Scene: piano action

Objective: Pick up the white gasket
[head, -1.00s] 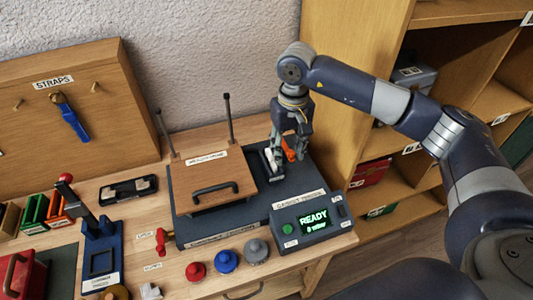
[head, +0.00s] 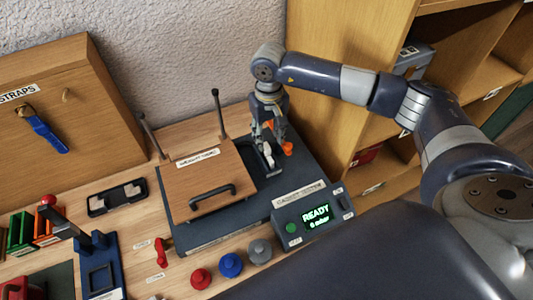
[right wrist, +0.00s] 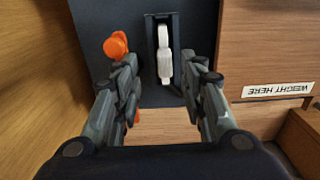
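The white gasket (right wrist: 164,58) stands in a narrow dark holder (right wrist: 151,45) on the tester's dark base. In the head view the gasket (head: 267,154) shows partly, beside the right gripper's fingers. My right gripper (right wrist: 162,72) is open, with its two fingers apart on either side of the holder in the wrist view. Nothing is held between them. In the head view the right gripper (head: 268,137) is low over the base's back right part. I cannot tell whether a finger touches the holder. My left gripper is not in view.
An orange knob (right wrist: 116,45) is close to one finger, also showing in the head view (head: 287,149). A wooden lid with a black handle (head: 212,194) lies left of the gripper. A control box (head: 315,217) reading READY is in front. Wooden shelves (head: 470,50) stand right.

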